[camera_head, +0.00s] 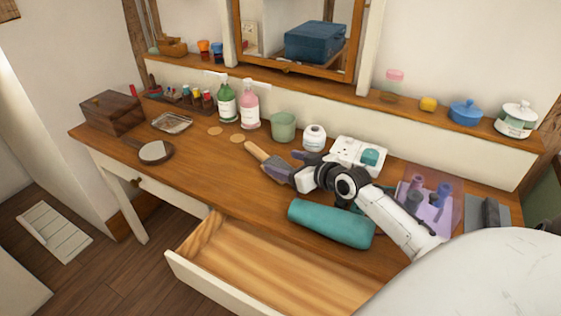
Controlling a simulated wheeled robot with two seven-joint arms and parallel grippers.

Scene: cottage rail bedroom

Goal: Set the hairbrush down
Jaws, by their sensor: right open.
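The hairbrush (256,151) has a light wooden handle that points to the upper left, over the middle of the wooden dressing table (220,155). Its other end is hidden at my right gripper (287,167). My right gripper is open, with its grey fingers right at the brush. From this view I cannot tell whether the brush rests fully on the tabletop or whether a finger touches it. My left gripper is not in view.
A teal cylinder-like object (330,223) lies in front of my right arm. A green cup (283,126), a white jar (314,137) and bottles (249,105) stand behind. An open drawer (270,268) juts out in front. Clear wood lies left of the brush, before the hand mirror (155,152).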

